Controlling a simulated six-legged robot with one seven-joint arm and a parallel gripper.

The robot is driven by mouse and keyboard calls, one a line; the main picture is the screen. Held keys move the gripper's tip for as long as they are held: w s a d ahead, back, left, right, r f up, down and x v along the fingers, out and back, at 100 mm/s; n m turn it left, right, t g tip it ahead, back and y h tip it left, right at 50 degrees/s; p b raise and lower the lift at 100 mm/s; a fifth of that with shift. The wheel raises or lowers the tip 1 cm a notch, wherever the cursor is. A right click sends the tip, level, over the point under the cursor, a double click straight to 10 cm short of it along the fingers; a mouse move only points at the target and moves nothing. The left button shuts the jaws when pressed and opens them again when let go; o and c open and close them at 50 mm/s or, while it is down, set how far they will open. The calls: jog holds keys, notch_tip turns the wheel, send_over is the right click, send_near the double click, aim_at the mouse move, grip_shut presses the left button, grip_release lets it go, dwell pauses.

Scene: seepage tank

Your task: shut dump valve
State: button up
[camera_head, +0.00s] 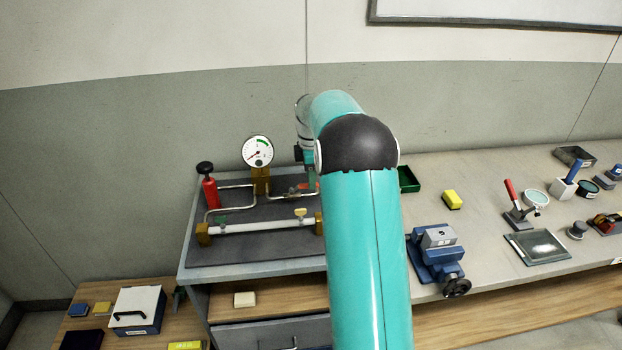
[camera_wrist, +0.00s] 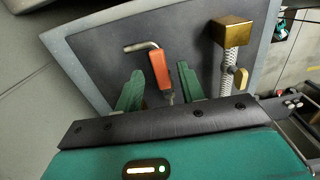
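A valve with a red-orange handle (camera_wrist: 160,69) shows in the wrist view, beyond and between my fingertips, on a dark panel. In the head view a bit of red-orange handle (camera_head: 314,187) shows beside my arm at the right of the pipe rig. No label tells which valve is the dump valve. My gripper (camera_wrist: 160,88) is open, with its green fingers apart on either side of the handle's line; I cannot tell whether they touch it. In the head view my arm hides most of the gripper. A yellow-handled valve (camera_head: 300,213) sits on the front pipe.
The rig has a gauge (camera_head: 257,151), a red cylinder pump (camera_head: 209,187) with a black knob, and a green handle (camera_head: 222,219). In the wrist view a brass block (camera_wrist: 232,30) stands right of the handle. A blue vise (camera_head: 437,259) stands on the bench right of my arm.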

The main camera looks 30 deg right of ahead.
jog(key=shift+f, duration=0.6)
jog(key=shift+c, duration=0.2)
grip_shut()
